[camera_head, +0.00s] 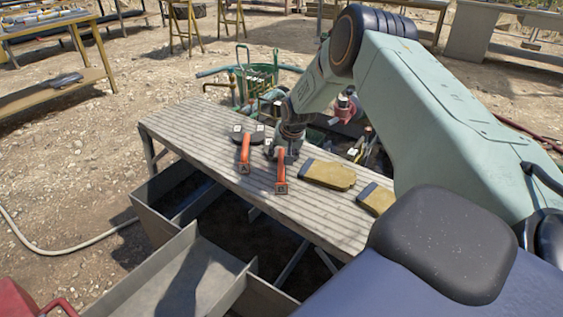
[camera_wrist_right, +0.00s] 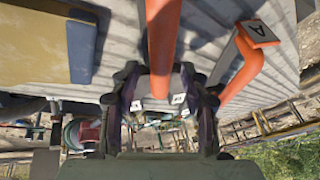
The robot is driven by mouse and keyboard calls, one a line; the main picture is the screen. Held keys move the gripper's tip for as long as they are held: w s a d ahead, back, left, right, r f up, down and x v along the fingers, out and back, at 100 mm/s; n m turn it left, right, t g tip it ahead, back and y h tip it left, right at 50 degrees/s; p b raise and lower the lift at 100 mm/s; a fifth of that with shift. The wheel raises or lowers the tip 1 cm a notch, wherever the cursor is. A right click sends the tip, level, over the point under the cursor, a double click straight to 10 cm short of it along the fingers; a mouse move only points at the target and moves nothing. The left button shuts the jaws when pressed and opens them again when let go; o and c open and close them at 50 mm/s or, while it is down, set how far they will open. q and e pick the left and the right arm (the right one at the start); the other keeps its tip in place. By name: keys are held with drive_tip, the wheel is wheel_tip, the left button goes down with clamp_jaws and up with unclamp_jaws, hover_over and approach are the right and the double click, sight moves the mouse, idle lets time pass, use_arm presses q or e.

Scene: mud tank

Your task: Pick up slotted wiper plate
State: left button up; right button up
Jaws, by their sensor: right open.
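My right gripper (camera_head: 287,154) points down over the slatted metal bench, close to the orange handles. In the right wrist view its two dark fingers (camera_wrist_right: 165,105) are apart, with one orange handle (camera_wrist_right: 163,45) crossing the view between them. I cannot tell whether they touch it. A dark flat plate (camera_head: 254,138) with small white tags lies beside the left orange handle (camera_head: 245,152); it may be the slotted wiper plate, but its slots are too small to make out. White tags also show beyond the fingers in the wrist view. My left gripper is out of view.
A second orange handle (camera_head: 281,174) and two yellow-brown plates with dark ends (camera_head: 329,175) (camera_head: 379,198) lie on the bench (camera_head: 195,124). Grey metal troughs (camera_head: 180,275) stand in front. Green pipework (camera_head: 258,80) stands behind. The bench's left end is clear.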

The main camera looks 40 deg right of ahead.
drive_tip(key=shift+w+f, duration=0.25)
drive_tip(key=shift+f, duration=0.3)
drive_tip(key=shift+r, duration=0.1)
drive_tip(key=shift+s, duration=0.1)
clamp_jaws()
